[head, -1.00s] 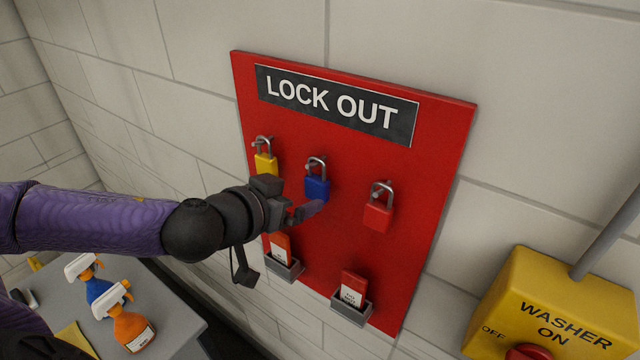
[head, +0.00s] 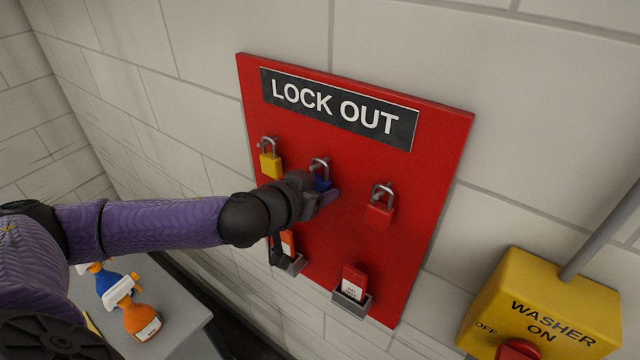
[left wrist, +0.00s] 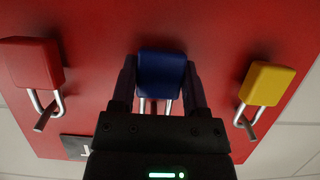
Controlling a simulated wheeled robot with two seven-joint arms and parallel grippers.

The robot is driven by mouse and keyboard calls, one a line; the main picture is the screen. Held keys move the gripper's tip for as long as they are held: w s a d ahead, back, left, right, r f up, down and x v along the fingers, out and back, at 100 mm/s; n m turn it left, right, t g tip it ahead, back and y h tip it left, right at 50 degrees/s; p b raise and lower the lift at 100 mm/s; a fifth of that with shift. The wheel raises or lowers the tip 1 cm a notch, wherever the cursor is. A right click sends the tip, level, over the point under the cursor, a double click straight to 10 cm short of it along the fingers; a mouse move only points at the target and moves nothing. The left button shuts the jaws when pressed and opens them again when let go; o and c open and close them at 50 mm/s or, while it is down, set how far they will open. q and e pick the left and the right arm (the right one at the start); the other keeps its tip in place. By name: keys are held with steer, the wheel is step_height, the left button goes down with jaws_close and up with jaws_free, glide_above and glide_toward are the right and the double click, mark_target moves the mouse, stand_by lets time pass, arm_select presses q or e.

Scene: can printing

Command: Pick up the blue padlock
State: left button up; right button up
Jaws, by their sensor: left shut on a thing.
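The blue padlock (head: 323,184) hangs from the middle peg of the red lock-out board (head: 310,250). My left gripper (head: 322,192) is at the padlock and covers much of its body in the head view; the shackle shows above. In the left wrist view the blue padlock (left wrist: 161,75) sits between the two fingers of my left gripper (left wrist: 160,85), one on each side of its body. The gripper is shut on it. The shackle still appears at the peg. My right gripper is not in view.
A yellow padlock (head: 271,165) hangs to the left and a red padlock (head: 380,212) to the right. Two tag holders (head: 352,307) are low on the board. A yellow washer switch box (head: 540,310) is at lower right. Spray bottles (head: 140,318) stand on a grey table (head: 185,300).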

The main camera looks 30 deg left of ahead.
arm_select(q)
jaws_close()
steer(key=shift+r, duration=0.1)
steer(key=shift+r, duration=0.3)
steer(key=shift+s+r, duration=0.2)
steer(key=shift+r, duration=0.1)
steer(key=s+a+p, duration=0.1)
steer(key=s+p, duration=0.3)
steer(key=s, duration=1.3)
steer(key=shift+s+a+p, duration=0.2)
steer(key=shift+s+p, duration=0.05)
steer(key=shift+p, duration=0.1)
